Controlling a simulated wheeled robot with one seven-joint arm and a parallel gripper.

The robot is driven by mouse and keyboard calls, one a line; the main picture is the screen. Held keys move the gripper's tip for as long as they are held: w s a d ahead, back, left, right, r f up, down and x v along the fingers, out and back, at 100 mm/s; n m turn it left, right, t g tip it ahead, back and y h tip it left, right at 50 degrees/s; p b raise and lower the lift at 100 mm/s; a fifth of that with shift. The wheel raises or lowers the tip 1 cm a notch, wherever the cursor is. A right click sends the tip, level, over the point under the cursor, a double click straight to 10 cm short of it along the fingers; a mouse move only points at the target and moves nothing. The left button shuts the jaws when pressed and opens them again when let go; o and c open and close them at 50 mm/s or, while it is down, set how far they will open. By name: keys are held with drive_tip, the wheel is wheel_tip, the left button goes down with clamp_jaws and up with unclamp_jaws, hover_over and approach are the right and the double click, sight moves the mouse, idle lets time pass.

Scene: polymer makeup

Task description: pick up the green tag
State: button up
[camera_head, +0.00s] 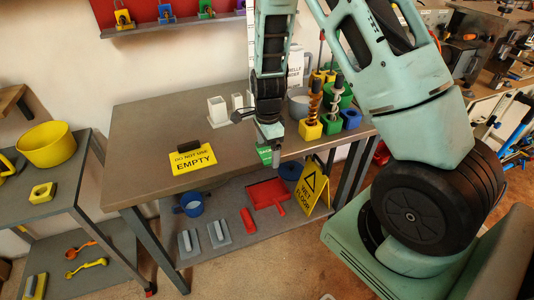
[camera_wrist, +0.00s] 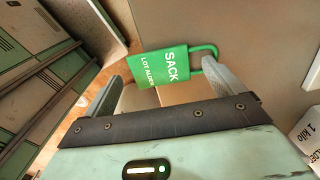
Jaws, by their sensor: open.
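The green tag (camera_wrist: 162,66) has white lettering reading SACK and a green loop at its right end. In the wrist view it lies at the table's edge, its lettered part reaching past the edge and its loop over the tabletop. In the head view the tag (camera_head: 265,154) shows as a small green patch at the table's front edge, partly hidden by my gripper (camera_head: 270,136). My gripper (camera_wrist: 163,74) is open, pointing down, with its fingers to either side of the tag. I cannot tell whether they touch it.
A yellow EMPTY sign (camera_head: 193,159) lies on the table (camera_head: 150,130) to the left. Green, yellow and blue holders (camera_head: 334,123) stand to the right. A yellow wet-floor sign (camera_head: 313,184) stands below the front edge.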

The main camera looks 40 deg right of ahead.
drive_tip(key=shift+f, duration=0.35)
drive_tip(key=c, duration=1)
drive_tip(key=shift+c, duration=0.2)
